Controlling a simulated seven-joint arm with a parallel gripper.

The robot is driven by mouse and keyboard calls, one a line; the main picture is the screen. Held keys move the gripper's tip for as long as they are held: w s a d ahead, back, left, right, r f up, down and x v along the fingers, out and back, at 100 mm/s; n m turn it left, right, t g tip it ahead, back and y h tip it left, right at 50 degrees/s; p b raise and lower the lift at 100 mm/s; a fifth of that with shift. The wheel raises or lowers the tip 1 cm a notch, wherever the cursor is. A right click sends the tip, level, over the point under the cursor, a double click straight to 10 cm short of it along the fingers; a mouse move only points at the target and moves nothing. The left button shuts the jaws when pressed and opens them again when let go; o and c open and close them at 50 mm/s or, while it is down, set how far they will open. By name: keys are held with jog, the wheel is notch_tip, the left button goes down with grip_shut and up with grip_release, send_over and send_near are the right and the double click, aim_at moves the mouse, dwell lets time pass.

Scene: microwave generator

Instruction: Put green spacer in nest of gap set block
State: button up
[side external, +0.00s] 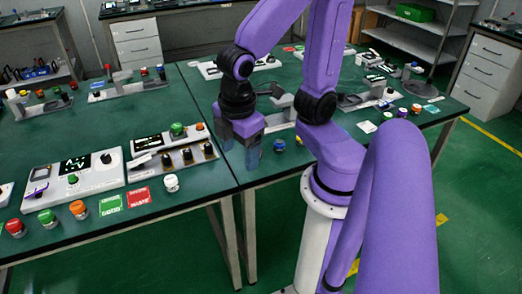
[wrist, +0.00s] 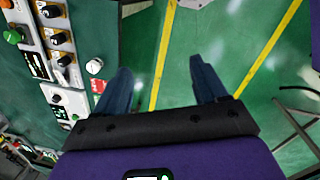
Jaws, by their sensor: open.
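My gripper (side external: 241,148) is open and empty. It points down beside the right front edge of the left green table. In the wrist view its two fingers (wrist: 161,82) stand apart with only floor between them. I cannot pick out the green spacer for certain. A green-topped round piece (side external: 47,217) stands at the front left of that table, and a green knob (side external: 178,129) sits on a panel. The green knob also shows at the left of the wrist view (wrist: 12,36). I cannot tell which thing is the gap set block or see its nest.
A white meter panel (side external: 110,181) and a grey panel with black knobs (side external: 172,158) lie left of my gripper. Red and orange-topped pieces, a white-topped piece (side external: 171,183) and green and red cards (side external: 138,197) lie along the front. The right table (side external: 300,160) holds more devices.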

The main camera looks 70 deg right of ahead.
jog(key=shift+y, duration=0.7)
jog(key=s, duration=0.4)
jog(key=shift+s+d+r, duration=0.2)
jog(key=shift+s+d, duration=0.05)
jog(key=shift+s, duration=0.1)
dwell(1.1)
